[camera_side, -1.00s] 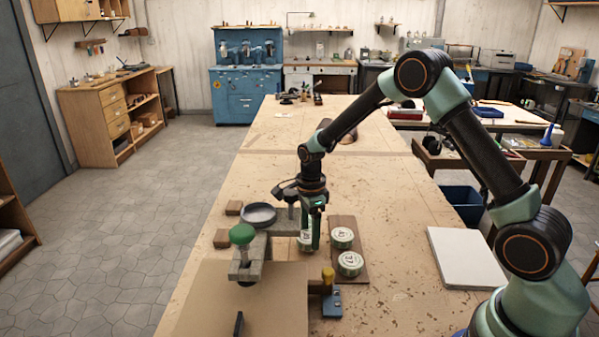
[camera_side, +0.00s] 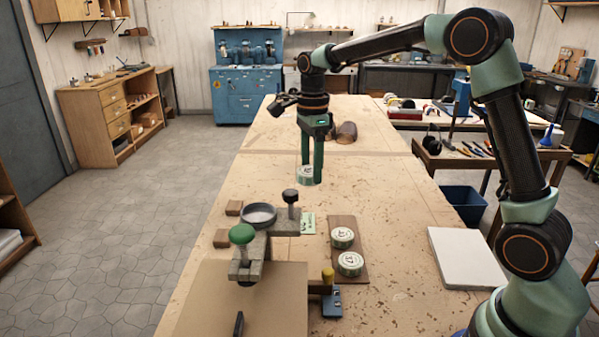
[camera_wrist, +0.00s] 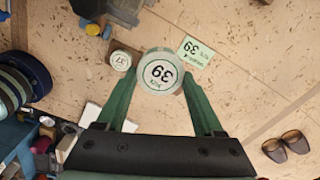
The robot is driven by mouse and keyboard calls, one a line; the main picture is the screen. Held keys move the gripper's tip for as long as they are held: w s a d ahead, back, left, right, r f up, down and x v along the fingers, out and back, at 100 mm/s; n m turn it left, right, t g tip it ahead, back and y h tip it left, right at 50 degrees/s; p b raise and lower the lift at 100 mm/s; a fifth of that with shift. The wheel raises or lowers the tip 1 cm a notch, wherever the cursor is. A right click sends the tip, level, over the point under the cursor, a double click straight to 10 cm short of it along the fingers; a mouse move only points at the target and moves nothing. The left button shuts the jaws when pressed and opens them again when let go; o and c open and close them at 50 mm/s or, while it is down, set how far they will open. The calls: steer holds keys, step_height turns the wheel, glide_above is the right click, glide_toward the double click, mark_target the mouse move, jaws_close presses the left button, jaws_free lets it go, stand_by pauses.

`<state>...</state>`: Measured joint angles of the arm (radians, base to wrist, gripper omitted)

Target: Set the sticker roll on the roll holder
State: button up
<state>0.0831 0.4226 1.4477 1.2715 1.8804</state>
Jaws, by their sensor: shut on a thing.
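My gripper (camera_side: 311,175) is shut on a pale green sticker roll (camera_side: 305,174), held upright well above the bench. In the wrist view the roll (camera_wrist: 160,74) shows a white top marked 39, between both fingers. A green card (camera_side: 308,224) lies on the bench below; in the wrist view this card (camera_wrist: 195,51) also reads 39. A brown board (camera_side: 334,222) carries two similar rolls, a far one (camera_side: 341,237) and a near one (camera_side: 349,263); one reads 37. A grey fixture (camera_side: 281,225) with a black-knobbed post (camera_side: 290,197) stands left of the card. I cannot tell which part is the roll holder.
A round grey dish (camera_side: 258,215) and a green knob (camera_side: 242,234) stand on the fixture's left side. A yellow-topped blue clamp (camera_side: 331,300) is in front. A white stack (camera_side: 466,257) lies right. Brown sandals (camera_side: 347,132) are behind my gripper; the bench between is clear.

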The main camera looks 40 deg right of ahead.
mark_target(311, 170)
steer(key=shift+r, duration=0.15)
step_height(311, 170, up, 9)
steer(key=a+n, duration=0.5)
steer(key=a, duration=0.9)
steer(key=shift+m, duration=0.3)
steer(key=shift+w+f, duration=0.2)
steer(key=shift+f, duration=5.3)
steer(key=shift+f, duration=0.5)
steer(key=o, duration=1.1)
